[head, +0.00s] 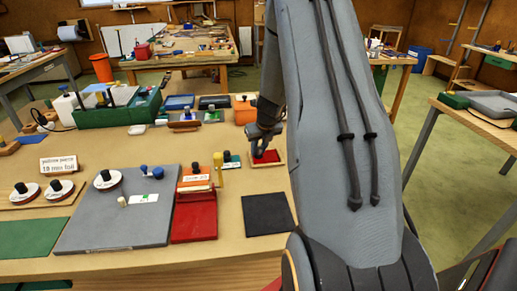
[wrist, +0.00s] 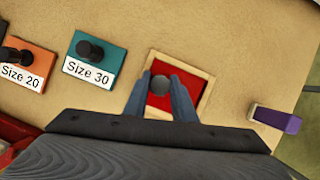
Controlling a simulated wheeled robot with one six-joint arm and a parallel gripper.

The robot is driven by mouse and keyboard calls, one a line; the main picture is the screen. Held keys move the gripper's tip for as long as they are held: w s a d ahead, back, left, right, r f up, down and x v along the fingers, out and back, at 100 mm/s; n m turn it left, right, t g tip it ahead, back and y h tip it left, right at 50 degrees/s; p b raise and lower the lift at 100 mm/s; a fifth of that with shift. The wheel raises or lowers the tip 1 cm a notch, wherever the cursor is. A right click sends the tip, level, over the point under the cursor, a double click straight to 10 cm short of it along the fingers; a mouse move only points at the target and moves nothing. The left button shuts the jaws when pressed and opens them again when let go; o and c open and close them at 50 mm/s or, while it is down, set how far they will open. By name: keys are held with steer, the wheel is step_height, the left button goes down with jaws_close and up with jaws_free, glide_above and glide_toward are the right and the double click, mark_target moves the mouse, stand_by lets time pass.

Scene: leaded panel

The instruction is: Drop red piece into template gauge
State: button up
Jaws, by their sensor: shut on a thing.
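The red piece (wrist: 190,90) shows as a red square inside the rim of a pale wooden frame, which looks like the template gauge (wrist: 207,105). In the head view the red piece (head: 267,155) and the wooden frame (head: 280,162) are at the right of the bench. My gripper (wrist: 160,84) is shut on a round dark grey knob over the red square; in the head view my gripper (head: 262,146) points down there. The fingers hide part of the red piece. I cannot tell whether it rests in the frame or hangs just above it.
A teal Size 30 block (wrist: 96,58) and an orange Size 20 block (wrist: 28,64), both with black knobs, sit left of the frame. A purple and white block (wrist: 277,119) lies to the right. A dark square mat (head: 268,214) lies nearer the front edge.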

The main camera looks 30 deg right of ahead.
steer(key=shift+f, duration=0.25)
steer(key=o, duration=1.1)
steer(key=shift+r, duration=0.1)
steer(key=shift+b+v, duration=0.5)
steer(key=shift+v, duration=3.3)
